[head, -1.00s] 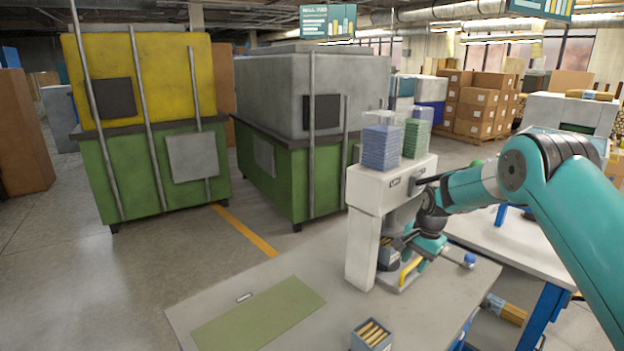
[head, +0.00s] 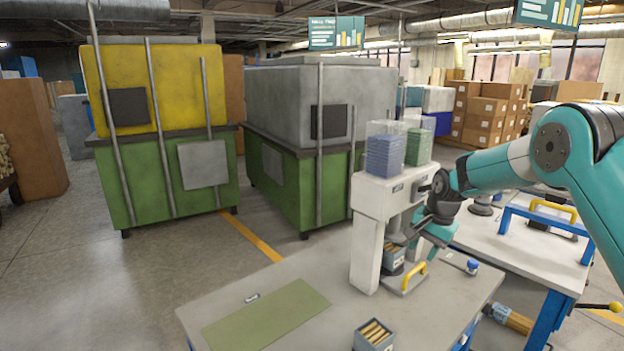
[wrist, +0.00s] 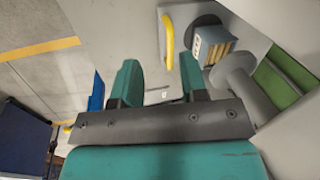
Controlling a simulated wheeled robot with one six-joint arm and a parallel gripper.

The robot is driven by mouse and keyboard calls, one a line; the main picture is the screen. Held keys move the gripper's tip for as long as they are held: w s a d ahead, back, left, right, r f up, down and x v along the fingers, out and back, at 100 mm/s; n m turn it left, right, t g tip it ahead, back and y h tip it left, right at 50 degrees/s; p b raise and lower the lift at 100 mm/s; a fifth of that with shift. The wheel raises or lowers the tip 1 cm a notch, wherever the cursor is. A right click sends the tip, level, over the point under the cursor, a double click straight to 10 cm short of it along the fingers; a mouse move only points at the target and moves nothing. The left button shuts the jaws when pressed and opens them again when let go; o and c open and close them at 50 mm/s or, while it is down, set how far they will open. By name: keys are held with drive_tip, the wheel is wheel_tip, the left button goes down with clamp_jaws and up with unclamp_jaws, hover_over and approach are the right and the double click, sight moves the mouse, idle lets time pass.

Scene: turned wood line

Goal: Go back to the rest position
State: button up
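My gripper (head: 436,238) is beside the white machine (head: 368,240) on the front table, in front of its open bay. In the wrist view, the two teal fingers of my gripper (wrist: 160,84) stand apart with nothing between them. A small box of wooden pieces (head: 393,257) sits in the machine's bay, near a yellow handle (head: 412,276). The box also shows in the wrist view (wrist: 214,44), beyond the fingers and apart from them. The head view partly hides the fingertips.
The table (head: 335,305) carries a green mat (head: 265,316) and another box of wooden pieces (head: 373,336). Clear bins with blue and green stacks (head: 385,153) top the machine. A second table (head: 510,248) with a blue frame stands right. Large green-based cabinets (head: 165,185) stand behind.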

drive_tip(key=s+a+r+n+y, duration=0.1)
drive_tip(key=s+a+r+n, duration=0.4)
drive_tip(key=s, duration=0.3)
drive_tip(key=s+a+r+n, duration=0.2)
drive_tip(key=s+a+r, duration=0.2)
drive_tip(key=s+r, duration=0.45)
drive_tip(key=s+a+n, duration=0.1)
drive_tip(key=s+n, duration=0.3)
drive_tip(key=s, duration=0.9)
drive_tip(key=s+a+r+n+g+y, duration=0.1)
drive_tip(key=s+n, duration=0.3)
drive_tip(key=s, duration=0.8)
drive_tip(key=shift+s+a+r+n+g+y, duration=0.25)
drive_tip(key=shift+s+a+n+g+y, duration=0.1)
drive_tip(key=shift+a, duration=0.25)
